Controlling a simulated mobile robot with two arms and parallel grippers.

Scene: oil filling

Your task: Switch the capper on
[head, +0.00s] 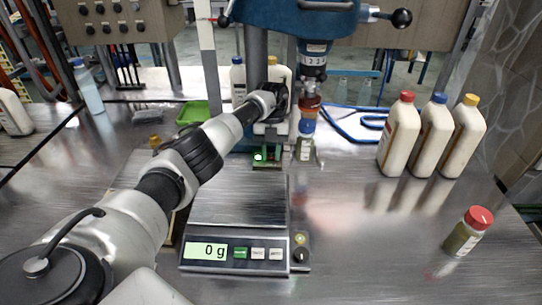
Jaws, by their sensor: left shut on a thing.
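The blue capper (290,20) stands at the top middle, with its spindle pointing down. Below its head a small bottle (305,148) with a blue cap stands upright. The capper's switch (260,159) is a small green box at the foot of its column. It shows a bright green-white light and a bit of red. My left gripper (270,144) points down at the switch and is shut on it. The fingers hide part of the box, and the exact contact is too small to make out. My right gripper is out of view.
A scale (235,254) reading 0 g stands in front of the capper. White bottles with red (400,135), blue (432,138) and yellow (464,138) caps stand at right. A red-capped jar (467,233) stands nearer.

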